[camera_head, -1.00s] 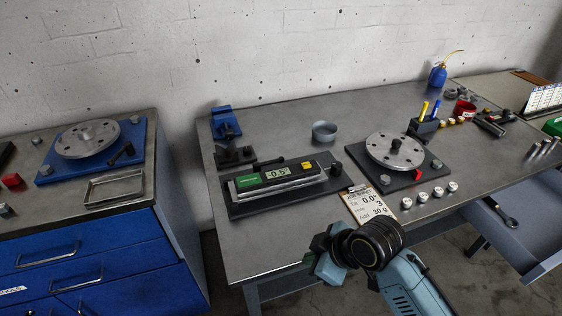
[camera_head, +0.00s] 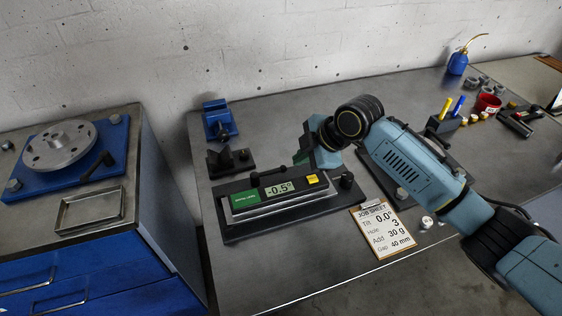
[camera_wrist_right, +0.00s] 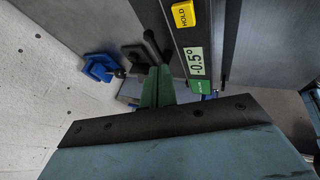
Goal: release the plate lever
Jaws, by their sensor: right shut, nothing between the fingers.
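A dark base plate (camera_head: 232,234) carries a level with a -0.5° display (camera_head: 279,189), a green label and a yellow button (camera_head: 312,180). A black lever (camera_head: 268,174) lies along its back edge; it also shows as a dark rod in the wrist view (camera_wrist_right: 152,46). My right gripper (camera_head: 301,157) is behind the level, mostly hidden by my own wrist in the head view. In the wrist view its green fingers (camera_wrist_right: 158,88) are together and empty, close to the lever's end; I cannot tell whether they touch it. My left gripper is not in view.
A blue vise (camera_head: 218,120) and a dark V-block (camera_head: 230,161) stand behind-left. A job sheet (camera_head: 383,232) lies right of the base plate. My right arm covers much of the right rotor stand. A blue rotor plate (camera_head: 85,173) and a tray (camera_head: 90,210) are on the left cabinet.

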